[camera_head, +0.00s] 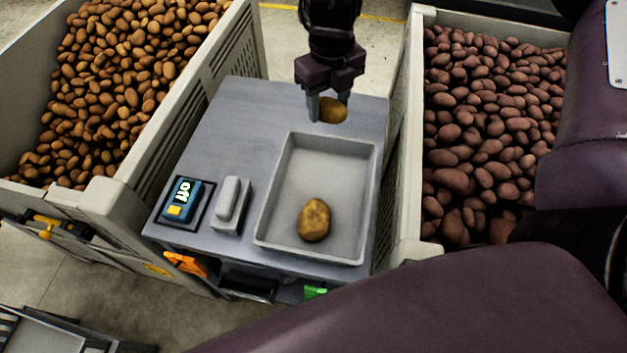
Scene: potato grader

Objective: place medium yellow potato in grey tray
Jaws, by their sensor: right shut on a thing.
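My right gripper (328,106) points down above the far edge of the grey tray (270,190). It is shut on a yellow potato (334,111), which shows between and in front of its fingers. Another yellow potato (314,220) lies inside the grey tray, near its front side. The tray rests on the grey table. My left gripper is not in the picture.
A crate of yellow potatoes (110,205) stands at the left, a crate of reddish potatoes (404,160) at the right. The table behind the tray's left corner is bare.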

